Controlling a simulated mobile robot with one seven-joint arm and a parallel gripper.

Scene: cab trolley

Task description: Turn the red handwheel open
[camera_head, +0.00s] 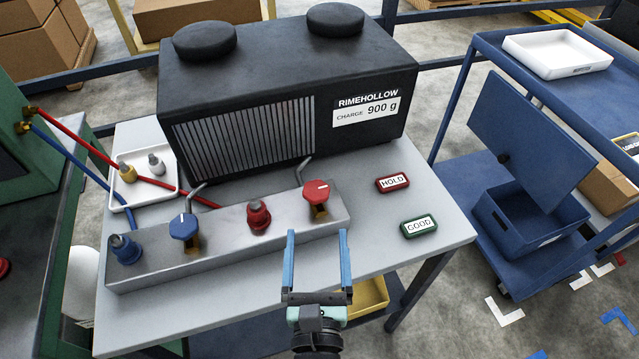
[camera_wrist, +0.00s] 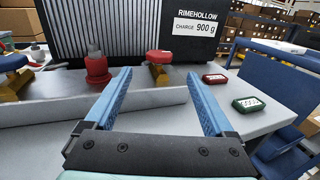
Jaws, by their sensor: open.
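The red handwheel (camera_head: 316,190) is a round red knob with a white mark on a brass valve, at the right end of the grey manifold block (camera_head: 228,237). In the wrist view the red handwheel (camera_wrist: 159,57) stands beyond and between my fingers. My gripper (camera_head: 317,236) is open and empty, with its blue fingers in front of the manifold's right end, apart from the handwheel. A blue handwheel (camera_head: 183,226) is on the left of the block. A red fitting (camera_head: 258,216) and a blue fitting (camera_head: 125,247) also stand on it.
A black unit (camera_head: 285,90) labelled RIMEHOLLOW stands behind the manifold. A red HOLD tag (camera_head: 392,183) and a green GOOD tag (camera_head: 418,227) lie to the right on the table. A white tray (camera_head: 148,197) with two fittings is at left. A blue trolley (camera_head: 560,120) stands right.

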